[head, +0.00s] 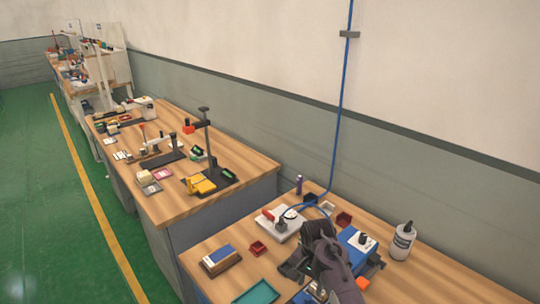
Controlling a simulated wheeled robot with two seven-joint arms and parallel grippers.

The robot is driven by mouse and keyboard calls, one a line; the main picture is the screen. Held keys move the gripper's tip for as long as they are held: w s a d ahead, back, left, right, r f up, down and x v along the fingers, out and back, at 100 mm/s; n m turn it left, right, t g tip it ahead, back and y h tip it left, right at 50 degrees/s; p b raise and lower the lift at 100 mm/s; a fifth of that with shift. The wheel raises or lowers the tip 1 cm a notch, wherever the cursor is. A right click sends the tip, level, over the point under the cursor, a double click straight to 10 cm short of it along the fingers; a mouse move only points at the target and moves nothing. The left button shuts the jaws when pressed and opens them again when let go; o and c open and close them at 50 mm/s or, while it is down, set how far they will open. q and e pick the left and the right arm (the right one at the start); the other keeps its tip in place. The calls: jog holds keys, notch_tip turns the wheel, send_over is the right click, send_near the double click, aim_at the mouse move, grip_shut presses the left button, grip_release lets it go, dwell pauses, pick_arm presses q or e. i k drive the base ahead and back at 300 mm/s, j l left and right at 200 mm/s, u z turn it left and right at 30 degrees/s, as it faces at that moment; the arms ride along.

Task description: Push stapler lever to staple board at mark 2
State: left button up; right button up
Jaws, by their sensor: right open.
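My right gripper (318,240) is dark grey and reaches over the near workbench (215,262) from the bottom of the head view. It is open, but its fingertips are hard to make out against the dark parts around it. A blue device (346,236) with a light top plate and a dark knob sits just right of the gripper, partly hidden by it. A light plate (283,228) with a red handle (268,215) and a round dial lies just left of it. I cannot tell which of these is the stapler. No board or mark 2 can be made out. My left gripper is not in view.
A second cluttered bench (245,165) stands beyond a gap.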

aim_at(371, 274)
jog(key=k+j, duration=0.2)
jog(key=k, duration=0.3)
jog(key=k+j, duration=0.2)
jog(key=k, duration=0.25)
